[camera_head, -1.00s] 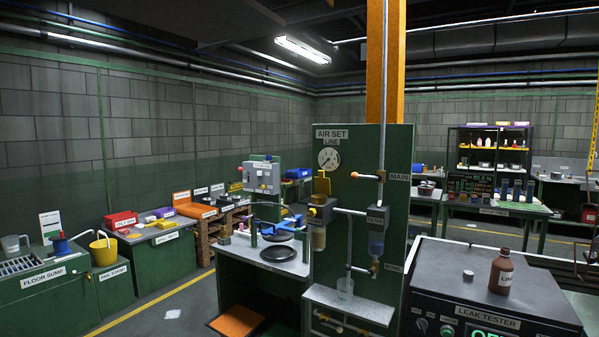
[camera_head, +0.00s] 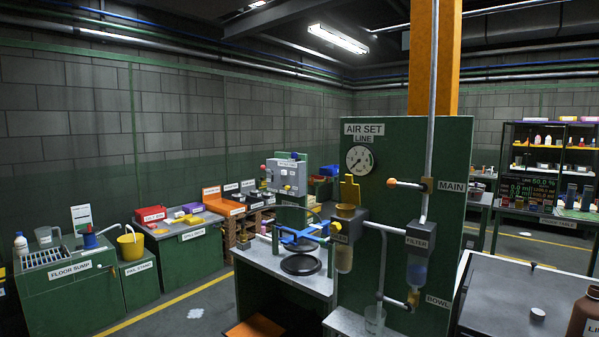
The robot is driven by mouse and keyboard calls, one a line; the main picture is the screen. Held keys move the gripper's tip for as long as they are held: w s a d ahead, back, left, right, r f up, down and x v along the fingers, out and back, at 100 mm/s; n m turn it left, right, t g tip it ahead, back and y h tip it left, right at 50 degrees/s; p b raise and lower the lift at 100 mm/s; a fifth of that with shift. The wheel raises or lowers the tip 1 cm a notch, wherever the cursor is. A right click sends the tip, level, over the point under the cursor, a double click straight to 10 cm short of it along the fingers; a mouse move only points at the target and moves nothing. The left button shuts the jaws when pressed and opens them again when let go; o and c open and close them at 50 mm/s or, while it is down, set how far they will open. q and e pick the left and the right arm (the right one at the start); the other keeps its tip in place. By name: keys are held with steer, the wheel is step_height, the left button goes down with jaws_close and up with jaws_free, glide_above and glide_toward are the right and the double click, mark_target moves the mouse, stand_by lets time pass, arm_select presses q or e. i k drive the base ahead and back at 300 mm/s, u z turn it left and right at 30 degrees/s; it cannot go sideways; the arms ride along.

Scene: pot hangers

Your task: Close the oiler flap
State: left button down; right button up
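The oiler (camera_head: 344,256) is mounted at the left edge of the green air set panel (camera_head: 410,160). It has a dark block, a yellow round top and a clear bowl below. Its yellow flap (camera_head: 349,188) stands upright above the top, so the flap is open. The oiler's label is partly hidden. Neither of my grippers is in view.
A bench (camera_head: 262,262) with a blue fixture (camera_head: 302,236) and black discs stands just left of the panel. A tester cabinet (camera_head: 500,300) with a brown bottle (camera_head: 583,315) is at the lower right. Open floor (camera_head: 175,318) lies at the lower left.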

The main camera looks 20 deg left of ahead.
mark_target(350, 192)
steer(key=z, duration=0.2)
steer(key=i, duration=1.05)
steer(key=z, duration=0.6)
